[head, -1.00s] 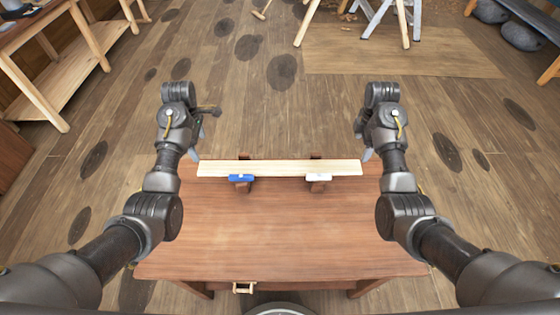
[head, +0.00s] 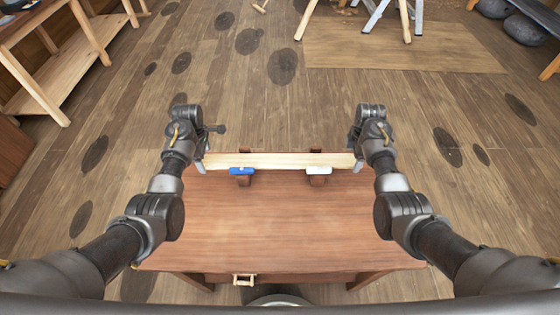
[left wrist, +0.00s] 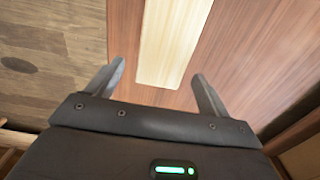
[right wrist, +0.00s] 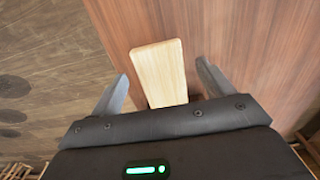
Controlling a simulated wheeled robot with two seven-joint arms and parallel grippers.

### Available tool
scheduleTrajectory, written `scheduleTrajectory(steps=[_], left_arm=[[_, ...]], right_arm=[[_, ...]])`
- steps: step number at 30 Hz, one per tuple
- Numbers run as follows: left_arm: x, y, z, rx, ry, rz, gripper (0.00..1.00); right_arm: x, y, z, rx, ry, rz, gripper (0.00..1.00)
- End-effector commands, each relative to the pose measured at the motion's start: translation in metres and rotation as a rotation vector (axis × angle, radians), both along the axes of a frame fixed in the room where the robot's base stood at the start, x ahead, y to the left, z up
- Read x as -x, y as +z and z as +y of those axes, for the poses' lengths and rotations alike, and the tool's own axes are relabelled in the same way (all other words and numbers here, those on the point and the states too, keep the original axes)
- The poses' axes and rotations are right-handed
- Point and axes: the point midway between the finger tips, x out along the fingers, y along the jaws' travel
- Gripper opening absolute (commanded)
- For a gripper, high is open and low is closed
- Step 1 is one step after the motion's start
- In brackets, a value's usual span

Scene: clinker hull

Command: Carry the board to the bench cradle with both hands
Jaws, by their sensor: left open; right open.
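The long pale wooden board (head: 280,160) lies left to right along the far edge of the brown table. Two small supports, one with a blue piece (head: 241,171) and one with a white piece (head: 318,170), show at it. My left gripper (head: 202,165) is open at the board's left end; in the left wrist view the board (left wrist: 170,40) reaches between its fingers, with gaps either side. My right gripper (head: 357,163) is open at the right end; in the right wrist view the board's end (right wrist: 160,75) shows between its fingers, with gaps. I cannot tell which thing is the bench cradle.
The brown table (head: 275,225) is otherwise bare on top. A wooden shelf bench (head: 60,70) stands at the far left. Trestle legs (head: 310,18) stand at the back on a floor panel (head: 400,48). Plank floor beyond the table is open.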

Motion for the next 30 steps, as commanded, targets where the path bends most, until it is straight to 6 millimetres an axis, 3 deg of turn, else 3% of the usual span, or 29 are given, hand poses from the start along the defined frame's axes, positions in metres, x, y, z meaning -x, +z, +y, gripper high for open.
scheduleTrajectory(steps=[13, 26, 30], left_arm=[[0.0, -0.0083, -0.0006, 0.001, -0.001, 0.0, 0.8], [0.0, -0.0081, -0.0004, 0.0, -0.001, 0.0, 0.25], [0.0, -0.0081, -0.0004, 0.0, -0.001, 0.0, 0.24]], right_arm=[[0.0001, -0.0083, -0.0001, 0.0, 0.0, -0.001, 0.8], [0.0, -0.008, -0.0001, 0.0, 0.0, -0.001, 0.25], [0.0, -0.008, -0.0001, 0.0, 0.0, -0.001, 0.24]])
